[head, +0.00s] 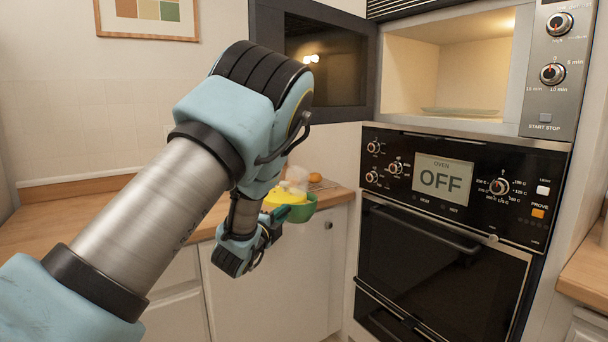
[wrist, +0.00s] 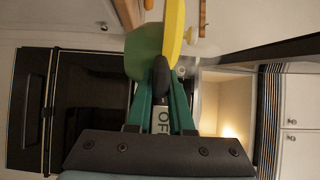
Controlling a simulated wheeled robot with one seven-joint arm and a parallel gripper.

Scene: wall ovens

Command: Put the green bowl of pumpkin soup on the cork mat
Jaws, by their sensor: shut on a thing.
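The green bowl (head: 301,210) of yellow-orange pumpkin soup (head: 287,195) is held in the air in front of the counter edge, partly behind my gripper (head: 268,228). In the wrist view my gripper (wrist: 161,82) is shut on the wall of the green bowl (wrist: 144,52), and the yellow soup (wrist: 174,28) shows at the right of it. The bowl looks roughly level in the head view. I cannot make out a cork mat in either view; my arm hides part of the counter.
The wooden counter (head: 90,207) runs along the left, with a small orange-brown item (head: 315,178) near its right end. The microwave (head: 450,65) stands open and lit, with a glass plate (head: 460,112) inside; its dark door (head: 325,60) swings left. The oven (head: 440,250) below is shut.

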